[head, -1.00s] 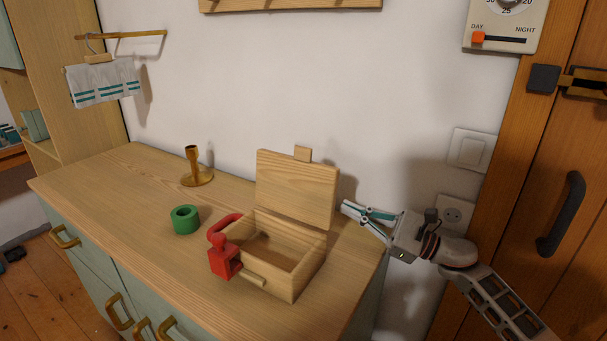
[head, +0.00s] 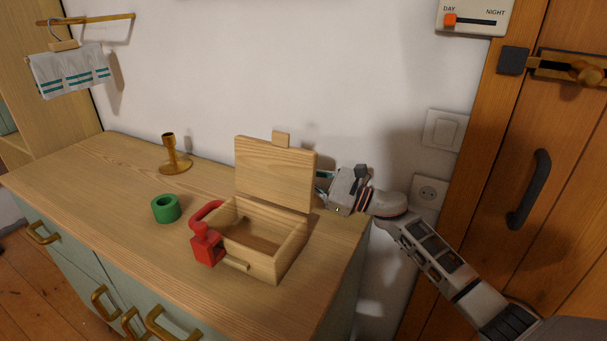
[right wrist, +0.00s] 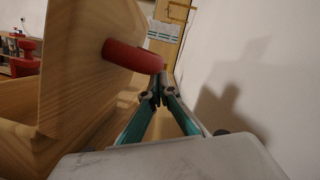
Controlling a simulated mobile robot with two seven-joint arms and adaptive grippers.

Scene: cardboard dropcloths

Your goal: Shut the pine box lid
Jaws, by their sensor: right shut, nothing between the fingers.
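A red padlock (head: 207,245) is at the box's front left. My right gripper (head: 322,184) is beside and behind the lid's right edge, its tips partly hidden in the head view. In the right wrist view its fingers (right wrist: 156,94) are shut and empty, to the right of the lid (right wrist: 95,65). Touching cannot be told. My left gripper is not in view.
A green ring (head: 166,208) and a brass candlestick (head: 174,160) stand left of the box. In the right wrist view a red rounded thing (right wrist: 132,56) shows by the lid, beyond my fingers. The wall (right wrist: 235,70) is close on the right. The cabinet's left top (head: 85,175) is clear.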

